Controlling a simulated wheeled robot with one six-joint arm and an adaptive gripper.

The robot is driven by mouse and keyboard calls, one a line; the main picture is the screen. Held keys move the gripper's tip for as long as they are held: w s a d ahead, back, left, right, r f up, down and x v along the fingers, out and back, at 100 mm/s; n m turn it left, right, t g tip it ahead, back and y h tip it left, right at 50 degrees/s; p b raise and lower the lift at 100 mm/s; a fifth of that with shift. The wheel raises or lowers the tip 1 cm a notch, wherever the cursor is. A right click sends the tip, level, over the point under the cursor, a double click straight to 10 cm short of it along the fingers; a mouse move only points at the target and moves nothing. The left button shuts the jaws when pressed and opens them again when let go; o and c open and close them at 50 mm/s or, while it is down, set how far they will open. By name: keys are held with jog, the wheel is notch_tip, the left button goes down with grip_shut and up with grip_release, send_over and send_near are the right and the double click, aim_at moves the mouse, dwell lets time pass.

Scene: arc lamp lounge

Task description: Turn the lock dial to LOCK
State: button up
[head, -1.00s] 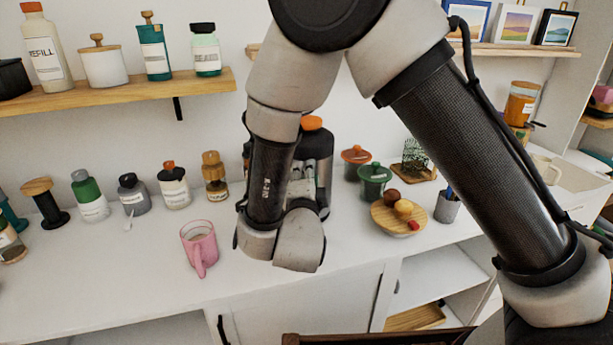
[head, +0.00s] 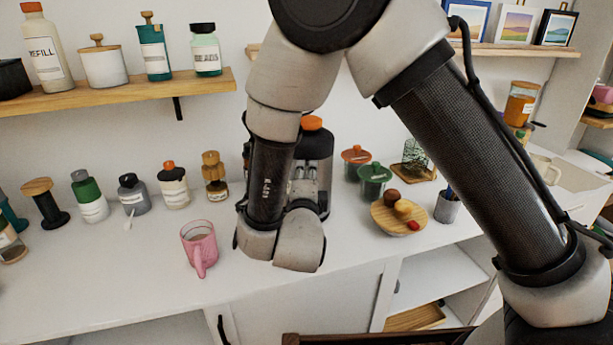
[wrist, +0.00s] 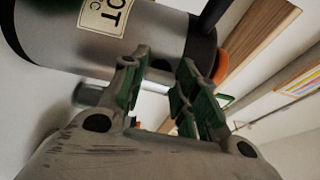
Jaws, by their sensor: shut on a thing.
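A dispenser with a silver body, a black upper part and an orange top (head: 312,123) stands on the counter behind my forearm in the head view. In the wrist view its silver body (wrist: 85,35), with a partly visible label, lies sideways across the upper left. The orange part (wrist: 221,66) shows just past the right finger. My gripper (wrist: 163,68) is at the dispenser, its green-padded fingers spaced apart and shut on the lock dial. The fingers hide most of the dial, and its setting cannot be read. In the head view my wrist hides the gripper.
A pink mug (head: 199,247) stands left of my wrist. Several bottles line the counter's back left. Red (head: 355,159) and green (head: 374,180) lidded jars and a wooden board (head: 381,219) with food stand right of the dispenser. The front counter near the mug is clear.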

jog(key=o, duration=1)
jog(key=s, duration=1.2)
jog(key=shift+a, duration=0.35)
